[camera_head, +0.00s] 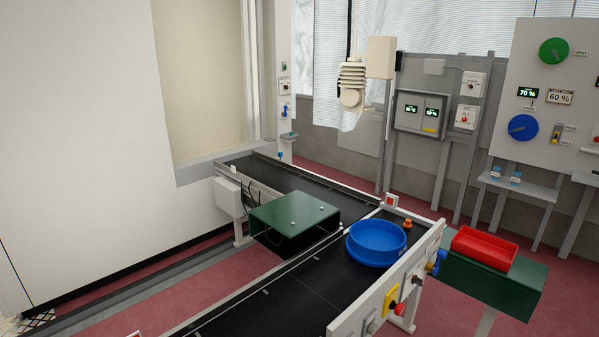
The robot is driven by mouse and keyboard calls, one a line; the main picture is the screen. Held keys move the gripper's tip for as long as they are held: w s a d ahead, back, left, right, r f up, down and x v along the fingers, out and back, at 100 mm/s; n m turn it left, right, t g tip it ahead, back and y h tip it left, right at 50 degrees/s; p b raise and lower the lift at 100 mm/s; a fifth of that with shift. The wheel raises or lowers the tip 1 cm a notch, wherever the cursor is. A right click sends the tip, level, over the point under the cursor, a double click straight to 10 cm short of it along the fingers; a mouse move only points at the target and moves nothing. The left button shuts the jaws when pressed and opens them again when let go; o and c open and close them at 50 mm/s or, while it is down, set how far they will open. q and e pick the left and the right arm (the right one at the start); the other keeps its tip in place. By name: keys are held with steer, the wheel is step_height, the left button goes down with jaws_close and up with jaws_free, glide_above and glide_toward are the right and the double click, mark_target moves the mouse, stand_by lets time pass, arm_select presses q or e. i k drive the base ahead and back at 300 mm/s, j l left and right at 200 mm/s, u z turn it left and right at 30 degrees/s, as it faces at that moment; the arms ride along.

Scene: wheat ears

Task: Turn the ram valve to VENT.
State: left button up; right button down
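Which part is the ram valve I cannot tell for certain. On the grey wall panel (545,90) at the upper right, a round green disc (553,51) has a small label beside it that seems to read VENT. Below it is a round blue dial (523,127) with a small lever and label plate (557,137) to its right; the lettering is too small to read surely. A blue handle (437,263) sits on the side of the near conveyor, and a smaller blue valve (285,110) is on the back post. Neither of my grippers is in view.
A black conveyor (300,285) carries a blue round tray (376,253) and passes a dark green cover (293,216). A red tray (484,248) rests on a green stand (490,278). A red knob (397,308) is on the conveyor side. Red floor lies between conveyor and panel.

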mark_target(442, 253)
steer(key=i+l, duration=0.15)
steer(key=l, duration=0.25)
steer(key=i+l, duration=0.1)
steer(key=l, duration=0.3)
steer(key=i+l, duration=0.15)
steer(key=l, duration=0.25)
steer(key=i+l+u, duration=0.1)
steer(key=l, duration=0.25)
steer(key=i+l, duration=0.15)
steer(key=l, duration=0.25)
steer(key=i+l, duration=0.1)
steer(key=l, duration=0.35)
steer(key=i+l, duration=0.15)
steer(key=l, duration=0.25)
steer(key=i+l, duration=0.1)
steer(key=l, duration=0.3)
steer(key=u, duration=0.05)
